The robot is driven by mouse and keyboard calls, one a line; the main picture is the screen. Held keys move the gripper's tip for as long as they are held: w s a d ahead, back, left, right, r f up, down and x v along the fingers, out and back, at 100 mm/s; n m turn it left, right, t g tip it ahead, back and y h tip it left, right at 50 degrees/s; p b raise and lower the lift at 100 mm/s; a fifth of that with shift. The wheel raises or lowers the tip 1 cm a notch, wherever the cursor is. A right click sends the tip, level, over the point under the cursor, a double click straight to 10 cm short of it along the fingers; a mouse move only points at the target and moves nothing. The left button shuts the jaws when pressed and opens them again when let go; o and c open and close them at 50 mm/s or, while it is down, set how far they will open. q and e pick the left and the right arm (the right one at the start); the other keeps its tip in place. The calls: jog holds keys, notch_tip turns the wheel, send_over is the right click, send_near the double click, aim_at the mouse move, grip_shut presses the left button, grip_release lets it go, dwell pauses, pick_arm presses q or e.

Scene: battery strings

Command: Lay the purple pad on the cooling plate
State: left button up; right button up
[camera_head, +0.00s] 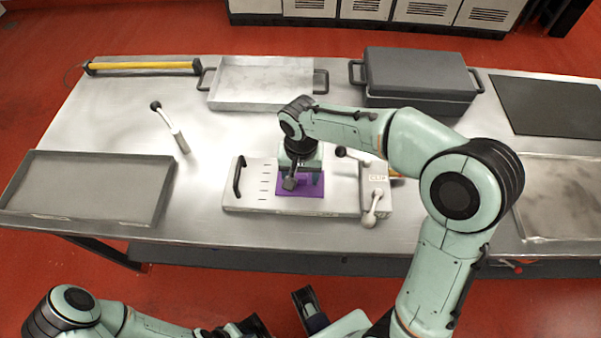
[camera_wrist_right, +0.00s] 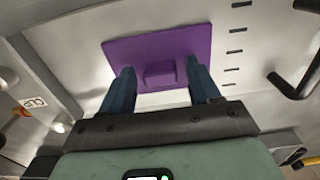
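The purple pad (camera_head: 316,191) lies flat on a pale plate (camera_head: 258,198), which I take for the cooling plate, with a black handle and tick marks at its left. In the right wrist view the pad (camera_wrist_right: 125,53) has a raised purple tab (camera_wrist_right: 160,73) in its middle. My right gripper (camera_head: 302,182) is low over the pad, pointing down. Its blue fingers (camera_wrist_right: 157,78) are apart, one on each side of the tab, with gaps visible. My left gripper (camera_head: 308,308) is at the bottom of the head view, away from the table; its fingers are not clear.
A labelled block (camera_head: 377,185) with ball-ended levers stands at the plate's right end. A grey tray (camera_head: 85,190) is at left, a metal tray (camera_head: 262,82) and dark case (camera_head: 415,75) behind.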

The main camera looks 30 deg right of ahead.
aim_at(301, 177)
notch_tip(301, 177, up, 12)
jog(key=p, duration=0.2)
jog(key=shift+r, duration=0.2)
dwell(0.3)
dwell(0.5)
